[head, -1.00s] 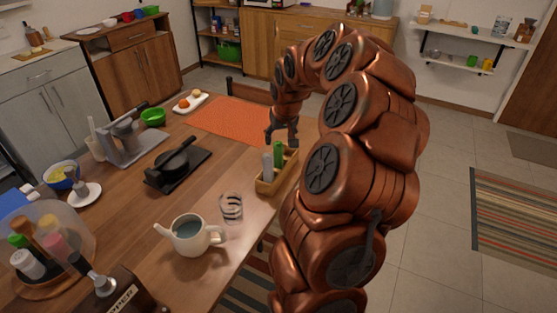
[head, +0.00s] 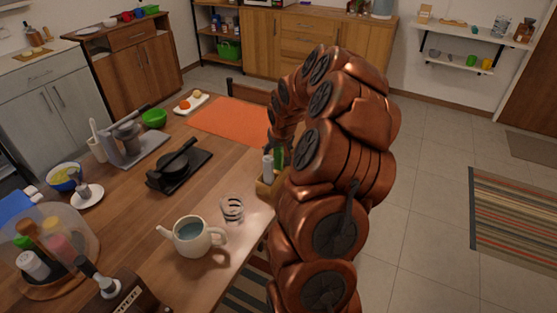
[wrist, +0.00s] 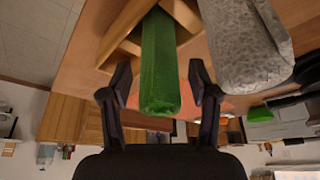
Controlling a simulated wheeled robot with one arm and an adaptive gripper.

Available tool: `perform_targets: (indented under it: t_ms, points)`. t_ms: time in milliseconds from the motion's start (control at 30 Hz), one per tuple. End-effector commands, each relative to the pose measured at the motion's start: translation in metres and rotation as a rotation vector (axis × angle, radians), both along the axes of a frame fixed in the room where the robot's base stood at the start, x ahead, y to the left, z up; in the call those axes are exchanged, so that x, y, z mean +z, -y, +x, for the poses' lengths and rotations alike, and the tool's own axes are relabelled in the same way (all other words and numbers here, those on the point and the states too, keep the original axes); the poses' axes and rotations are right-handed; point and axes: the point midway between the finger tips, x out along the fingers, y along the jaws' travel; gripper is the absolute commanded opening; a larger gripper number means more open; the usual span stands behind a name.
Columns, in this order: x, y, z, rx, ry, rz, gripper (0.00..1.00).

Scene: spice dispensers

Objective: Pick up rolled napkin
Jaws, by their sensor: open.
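A green rolled napkin (head: 279,157) and a grey rolled napkin (head: 267,165) stand in a wooden holder (head: 264,189) at the table's right edge. In the wrist view, the green napkin (wrist: 160,62) lies between the two fingers of my gripper (wrist: 161,78), with gaps on both sides. The gripper is open and holds nothing. The grey speckled napkin (wrist: 240,45) is just outside the right finger. Part of the wooden holder (wrist: 128,30) shows at the top. In the head view my arm hides the gripper and part of the holder.
A glass (head: 232,208) and a teapot (head: 194,236) stand on the table left of the holder. A black pan (head: 174,165) rests on a dark mat further left. An orange cloth (head: 230,120) lies behind. Open floor is on the right.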

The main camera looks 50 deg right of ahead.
Motion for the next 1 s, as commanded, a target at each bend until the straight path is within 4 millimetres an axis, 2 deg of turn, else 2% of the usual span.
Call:
perform_targets:
  t_ms: [100, 600, 867, 1000]
  points:
    - [0.0, 0.0, 0.0, 0.0, 0.0, 0.0, 0.6]
    - [0.0, 0.0, 0.0, 0.0, 0.0, 0.0, 0.08]
    - [0.002, 0.0, 0.0, 0.0, 0.0, 0.0, 0.07]
    - [0.012, 0.0, 0.0, 0.001, 0.001, -0.002, 0.07]
